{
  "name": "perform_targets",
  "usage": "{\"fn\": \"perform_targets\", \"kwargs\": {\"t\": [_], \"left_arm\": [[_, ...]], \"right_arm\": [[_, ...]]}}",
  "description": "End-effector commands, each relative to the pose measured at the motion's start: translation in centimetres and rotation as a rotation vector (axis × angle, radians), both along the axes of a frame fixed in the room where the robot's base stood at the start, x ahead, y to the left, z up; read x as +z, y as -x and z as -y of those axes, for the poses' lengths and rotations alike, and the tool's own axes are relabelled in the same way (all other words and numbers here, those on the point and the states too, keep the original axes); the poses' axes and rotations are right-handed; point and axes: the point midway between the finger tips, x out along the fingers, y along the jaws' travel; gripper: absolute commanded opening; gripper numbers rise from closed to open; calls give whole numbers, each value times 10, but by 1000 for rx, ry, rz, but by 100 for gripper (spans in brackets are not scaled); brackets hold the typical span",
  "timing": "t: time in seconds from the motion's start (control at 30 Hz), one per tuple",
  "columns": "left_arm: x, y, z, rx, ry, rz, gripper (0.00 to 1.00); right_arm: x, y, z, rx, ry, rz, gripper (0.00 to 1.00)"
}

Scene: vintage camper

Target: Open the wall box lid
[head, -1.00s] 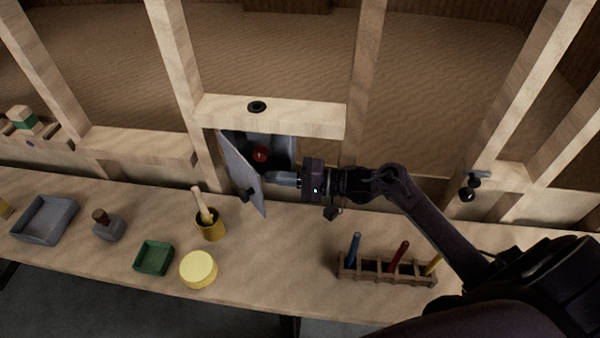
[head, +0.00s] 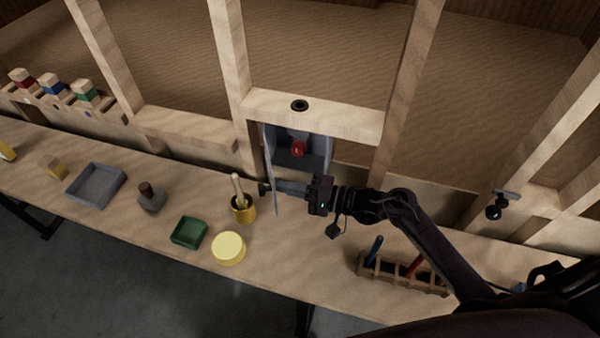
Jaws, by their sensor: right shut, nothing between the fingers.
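The grey wall box (head: 316,158) is set between the wooden wall posts, and a red round part (head: 298,149) shows inside it. Its thin grey lid (head: 271,165) is hinged at the left side and stands swung out, seen nearly edge-on. A dark knob (head: 263,189) sticks out on the lid's left, outer face. My right gripper (head: 283,188) is shut and empty, with its tips at the lid's inner face near the lower part. I cannot tell if they touch it. My left gripper is not in view.
On the bench (head: 290,250) are a mortar with pestle (head: 243,207), a yellow round tub (head: 229,248), a green tray (head: 189,232), a grey tray (head: 95,185), a dark-handled block (head: 151,197) and a tool rack (head: 402,274). Bench between tub and rack is clear.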

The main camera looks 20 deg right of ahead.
Motion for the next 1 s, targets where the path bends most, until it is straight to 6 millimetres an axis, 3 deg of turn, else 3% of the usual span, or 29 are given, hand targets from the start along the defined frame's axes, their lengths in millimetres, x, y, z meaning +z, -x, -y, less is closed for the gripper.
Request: {"fn": "perform_targets", "kwargs": {"t": [0.03, 0.13, 0.57, 1.0], "left_arm": [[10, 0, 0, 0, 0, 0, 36], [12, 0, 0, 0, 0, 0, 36], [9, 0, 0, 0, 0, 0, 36], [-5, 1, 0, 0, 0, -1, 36]], "right_arm": [[5, 1, -8, 0, -2, -1, 0], [2, 2, -15, -1, 1, -1, 0], [-2, 3, -14, -1, 2, 0, 0], [-3, 39, 41, -1, 3, -1, 0]]}}
